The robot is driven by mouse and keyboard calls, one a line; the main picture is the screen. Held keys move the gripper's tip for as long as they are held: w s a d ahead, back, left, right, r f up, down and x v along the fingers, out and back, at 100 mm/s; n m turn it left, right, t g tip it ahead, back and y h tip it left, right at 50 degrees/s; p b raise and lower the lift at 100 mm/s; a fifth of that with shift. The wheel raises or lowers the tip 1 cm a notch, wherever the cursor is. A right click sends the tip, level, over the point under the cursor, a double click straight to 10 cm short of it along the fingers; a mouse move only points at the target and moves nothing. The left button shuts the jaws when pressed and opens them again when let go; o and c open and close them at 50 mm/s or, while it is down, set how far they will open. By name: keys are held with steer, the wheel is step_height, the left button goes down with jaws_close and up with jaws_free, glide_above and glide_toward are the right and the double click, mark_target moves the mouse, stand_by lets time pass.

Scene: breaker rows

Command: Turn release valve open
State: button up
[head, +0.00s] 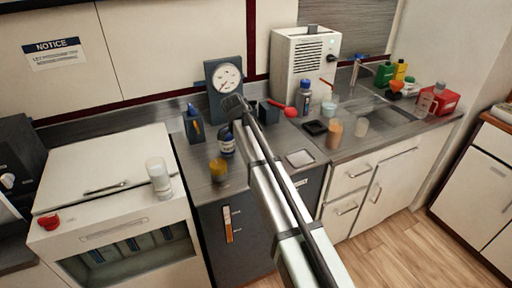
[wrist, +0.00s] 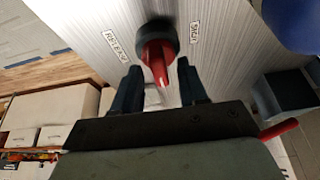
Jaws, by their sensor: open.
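The release valve shows in the wrist view as a dark round knob with a red lever (wrist: 156,62), set on a pale brushed plate (wrist: 215,45) with two small labels, which are hard to read. My gripper (wrist: 160,82) is open, its two dark fingers on either side of the lever's end. I cannot tell whether they touch it. In the head view my gripper (head: 236,104) is at the counter's back, just below the round dial gauge on its dark panel (head: 211,92). The valve is hidden there behind my gripper and arm.
A dark block (head: 268,113) with a red-ended handle (head: 290,112) stands close to the right of my gripper. A dark bottle (head: 226,142) and an amber jar (head: 218,170) stand to the left. A white appliance (head: 303,65) is behind on the right.

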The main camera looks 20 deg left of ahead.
steer(key=shift+r, duration=0.1)
steer(key=v, duration=1.3)
steer(key=shift+r, duration=0.35)
steer(key=shift+s, duration=0.1)
